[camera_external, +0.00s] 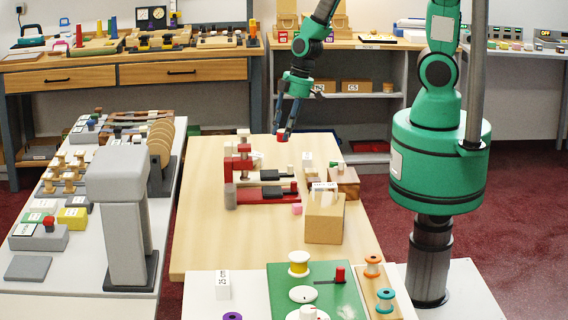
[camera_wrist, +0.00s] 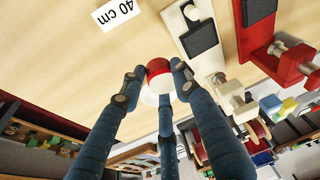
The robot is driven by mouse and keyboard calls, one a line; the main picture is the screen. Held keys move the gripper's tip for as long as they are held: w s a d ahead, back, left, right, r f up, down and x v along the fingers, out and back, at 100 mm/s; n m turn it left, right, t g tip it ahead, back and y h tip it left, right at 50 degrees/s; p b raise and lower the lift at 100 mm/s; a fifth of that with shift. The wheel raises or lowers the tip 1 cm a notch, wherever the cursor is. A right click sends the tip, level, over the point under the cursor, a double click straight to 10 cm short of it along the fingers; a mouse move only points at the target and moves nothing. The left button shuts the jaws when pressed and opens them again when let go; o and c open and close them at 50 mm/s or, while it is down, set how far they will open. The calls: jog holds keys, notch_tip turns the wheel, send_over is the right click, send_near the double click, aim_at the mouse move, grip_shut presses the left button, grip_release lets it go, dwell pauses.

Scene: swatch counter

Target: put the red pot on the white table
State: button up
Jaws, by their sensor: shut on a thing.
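My gripper (camera_external: 286,132) is shut on the red pot (camera_external: 281,138), over the far part of the light wooden table. In the wrist view the small round red pot (camera_wrist: 159,69), with a white lower part, sits between the dark blue fingers of my gripper (camera_wrist: 157,84). In the external view it looks held above the wood, but the exact height is hard to tell. A white table (camera_external: 200,292) stands at the front with spools on it. Another pale, whitish table (camera_external: 75,285) stands at the left; the pictures do not show which is meant.
A grey stand (camera_external: 122,220) rises on the left table. A 40 cm card (camera_wrist: 117,12) lies on the wood. The wooden table's left strip is clear.

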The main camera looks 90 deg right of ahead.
jog(key=shift+w, duration=0.1)
dwell(0.4)
jog(key=shift+w+a+r, duration=0.35)
jog(key=shift+w, duration=0.2)
jog(key=w+a+r+m, duration=0.1)
jog(key=w+a+r, duration=0.3)
jog(key=w, duration=0.4)
jog(key=w+a+r+m, duration=0.1)
jog(key=w+a+r, duration=0.3)
jog(key=w, duration=0.5)
jog(key=shift+a+r+h, duration=0.3)
jog(key=shift+a+r, duration=0.1)
jog(key=shift+a, duration=0.3)
dwell(0.4)
